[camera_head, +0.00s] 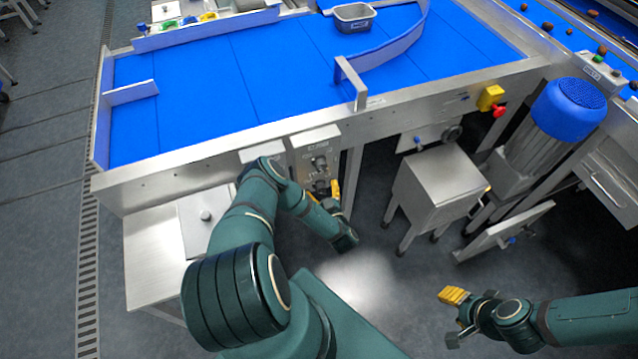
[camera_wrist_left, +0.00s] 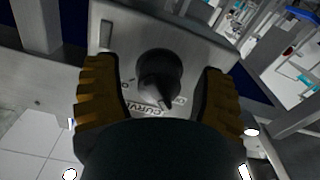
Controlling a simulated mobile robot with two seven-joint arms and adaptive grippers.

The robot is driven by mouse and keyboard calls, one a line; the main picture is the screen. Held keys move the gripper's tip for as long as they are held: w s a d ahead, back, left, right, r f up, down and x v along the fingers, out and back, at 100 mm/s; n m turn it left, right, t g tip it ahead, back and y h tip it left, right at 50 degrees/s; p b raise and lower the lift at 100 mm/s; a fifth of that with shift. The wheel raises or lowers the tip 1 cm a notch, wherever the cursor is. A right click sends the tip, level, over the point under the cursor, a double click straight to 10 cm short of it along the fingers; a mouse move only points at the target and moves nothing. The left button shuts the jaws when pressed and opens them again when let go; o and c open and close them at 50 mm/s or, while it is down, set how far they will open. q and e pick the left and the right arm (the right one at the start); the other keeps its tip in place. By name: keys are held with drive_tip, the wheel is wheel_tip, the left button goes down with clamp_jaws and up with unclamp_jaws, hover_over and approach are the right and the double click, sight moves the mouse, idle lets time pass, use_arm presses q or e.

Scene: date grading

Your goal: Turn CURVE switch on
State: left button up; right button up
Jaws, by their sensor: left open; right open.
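The CURVE switch (camera_wrist_left: 158,75) is a black rotary knob on a grey metal control box (camera_head: 314,148), with a printed CURVE label (camera_wrist_left: 146,110) beside it. In the left wrist view its handle points toward the lower right, and small marks sit on both sides of the label. My left gripper (camera_wrist_left: 154,80) is open, with one ribbed yellow finger on each side of the knob and a gap to both. In the head view my left gripper (camera_head: 326,192) is at the box's lower part, partly hiding it. My right gripper (camera_head: 456,318) is open and empty over the floor at lower right.
A blue conveyor (camera_head: 190,80) with a steel frame runs above the box. A steel cabinet (camera_head: 440,185), a blue motor (camera_head: 568,108) and a yellow-red emergency stop (camera_head: 492,98) stand to the right. A grey tray (camera_head: 354,18) lies on the belt.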

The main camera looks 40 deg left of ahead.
use_arm(q)
drive_tip(key=shift+a, duration=0.15)
drive_tip(key=c, duration=1.2)
